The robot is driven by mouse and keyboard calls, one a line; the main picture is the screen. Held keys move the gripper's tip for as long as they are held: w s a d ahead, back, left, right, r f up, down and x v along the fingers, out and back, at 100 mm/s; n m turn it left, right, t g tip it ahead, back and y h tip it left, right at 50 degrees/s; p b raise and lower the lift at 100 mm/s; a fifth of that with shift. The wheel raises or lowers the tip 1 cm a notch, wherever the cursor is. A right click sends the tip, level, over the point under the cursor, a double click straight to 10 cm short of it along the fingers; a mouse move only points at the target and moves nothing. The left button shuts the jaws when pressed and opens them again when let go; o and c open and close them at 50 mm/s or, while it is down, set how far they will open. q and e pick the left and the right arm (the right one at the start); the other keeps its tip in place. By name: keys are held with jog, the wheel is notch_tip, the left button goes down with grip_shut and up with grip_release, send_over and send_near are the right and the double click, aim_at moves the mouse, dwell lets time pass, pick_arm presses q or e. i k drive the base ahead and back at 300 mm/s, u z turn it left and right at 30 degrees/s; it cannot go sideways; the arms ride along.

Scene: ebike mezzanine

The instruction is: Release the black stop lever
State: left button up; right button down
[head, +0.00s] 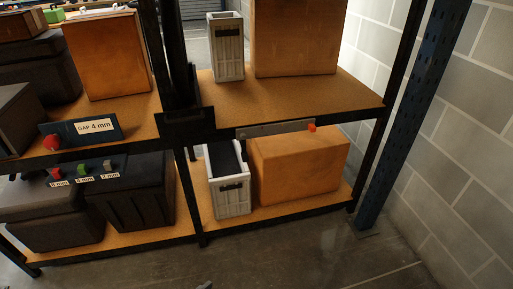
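I cannot clearly make out the black stop lever. A dark upright piece (176,55) stands at the middle of the rack, with a dark plate (187,124) at its foot; I cannot tell whether either is the lever or only part of the rack. A dark blue panel marked "GAP 4 mm" (76,139) hangs at the left shelf's front edge, with a red knob (51,143) on its left. Below it are small red (56,174), green (82,170) and grey (107,166) pieces with mm labels. Neither gripper can be made out.
Brown boxes (298,170), pale crates (230,190) and dark bins (140,195) fill the shelves. A blue post (405,130) stands at right. The floor in front (300,255) is mostly clear.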

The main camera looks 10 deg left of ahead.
aim_at(245, 155)
jog(key=u, duration=0.6)
jog(key=i, duration=1)
jog(key=u, duration=0.2)
